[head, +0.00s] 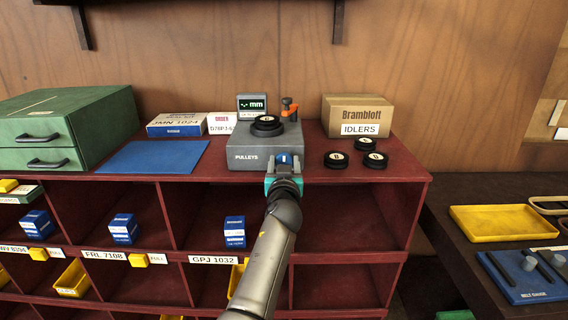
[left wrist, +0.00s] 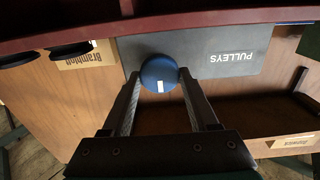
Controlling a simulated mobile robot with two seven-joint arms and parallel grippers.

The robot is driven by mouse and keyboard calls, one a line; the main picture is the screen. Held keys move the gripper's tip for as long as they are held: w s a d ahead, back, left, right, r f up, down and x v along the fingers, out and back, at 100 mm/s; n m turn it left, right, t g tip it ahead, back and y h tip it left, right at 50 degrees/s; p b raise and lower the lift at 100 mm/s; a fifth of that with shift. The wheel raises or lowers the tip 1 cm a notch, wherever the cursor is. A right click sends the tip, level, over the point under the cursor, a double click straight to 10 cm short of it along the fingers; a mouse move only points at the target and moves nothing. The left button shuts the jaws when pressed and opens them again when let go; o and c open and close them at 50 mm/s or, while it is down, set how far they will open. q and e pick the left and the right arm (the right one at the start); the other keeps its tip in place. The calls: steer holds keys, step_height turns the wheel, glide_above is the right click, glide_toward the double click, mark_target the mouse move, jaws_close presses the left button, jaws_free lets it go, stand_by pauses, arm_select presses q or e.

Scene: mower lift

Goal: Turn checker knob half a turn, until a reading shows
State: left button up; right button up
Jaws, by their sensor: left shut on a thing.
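The pulley checker is a grey box (head: 246,150) marked PULLEYS on top of the red shelf unit. A black pulley (head: 267,124) lies on it, and its small display (head: 252,104) shows dashes and "mm", with no digits that I can make out. My left gripper (head: 284,172) is at the box's front face. In the left wrist view my left gripper (left wrist: 158,78) has its two fingers on either side of the round blue knob (left wrist: 158,68), shut on it. The knob's white mark (left wrist: 160,86) points to the picture's bottom. My right gripper is not in view.
An orange-topped part (head: 289,108) stands behind the box. Several loose black pulleys (head: 336,160) and an IDLERS carton (head: 358,115) are to the right. A blue mat (head: 152,157) and green drawers (head: 68,128) are to the left. Shelf compartments lie below.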

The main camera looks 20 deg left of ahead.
arm_select(q)
steer(key=c, duration=0.8)
steer(key=shift+o, duration=0.2)
